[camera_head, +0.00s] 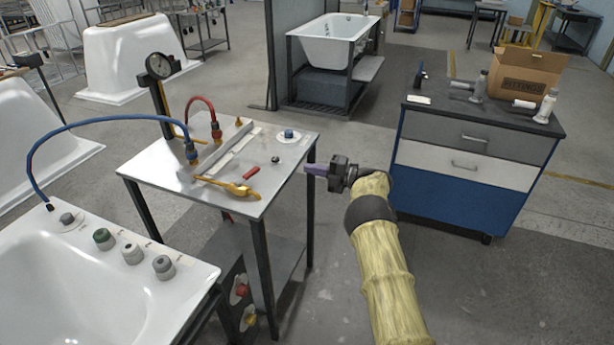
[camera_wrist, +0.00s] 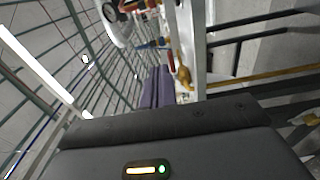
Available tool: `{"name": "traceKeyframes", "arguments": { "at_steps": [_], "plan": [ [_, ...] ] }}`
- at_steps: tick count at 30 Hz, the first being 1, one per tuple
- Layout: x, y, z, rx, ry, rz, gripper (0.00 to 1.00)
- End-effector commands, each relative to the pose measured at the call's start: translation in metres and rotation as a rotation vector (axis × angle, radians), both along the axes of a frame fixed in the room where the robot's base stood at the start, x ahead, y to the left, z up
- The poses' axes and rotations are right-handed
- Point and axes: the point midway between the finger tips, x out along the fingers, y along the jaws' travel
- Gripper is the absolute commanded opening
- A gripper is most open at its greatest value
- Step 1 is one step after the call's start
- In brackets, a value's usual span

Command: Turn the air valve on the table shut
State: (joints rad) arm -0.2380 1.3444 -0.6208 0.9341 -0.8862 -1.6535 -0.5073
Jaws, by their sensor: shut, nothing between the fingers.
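The small steel table (camera_head: 180,170) carries a pipe manifold (camera_head: 228,150) with a red hose (camera_head: 200,101) and a blue hose (camera_head: 110,120). A small red lever-like part (camera_head: 251,173) sits near the table's right front edge, beside a brass fitting (camera_head: 232,187). I cannot tell for certain which part is the air valve or how far it is turned. My gripper (camera_head: 310,170) is at the table's right edge, apart from these parts, its purple fingers shut and empty. In the wrist view, the fingers (camera_wrist: 156,88) point towards the tilted table, with a brass part (camera_wrist: 184,77) beyond them.
A pressure gauge (camera_head: 160,66) stands on a post at the table's back left. A white tub (camera_head: 60,280) with knobs is at the front left. A blue drawer cabinet (camera_head: 462,180) stands at the right. The floor between table and cabinet is clear apart from my arm.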

Motion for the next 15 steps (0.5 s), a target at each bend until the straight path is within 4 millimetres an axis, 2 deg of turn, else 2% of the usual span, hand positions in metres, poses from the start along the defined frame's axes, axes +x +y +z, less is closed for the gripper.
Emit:
{"name": "traceKeyframes", "arguments": {
  "at_steps": [5,8,11,15],
  "plan": [
    [0.039,-0.05,0.052,0.083,0.082,-0.308,0.0],
    [0.055,-0.091,0.08,0.156,0.174,-0.527,0.0],
    [0.058,-0.133,0.1,0.238,0.288,-0.729,0.0],
    [0.042,-0.185,0.112,0.35,0.482,-0.981,0.0]
  ]
}}
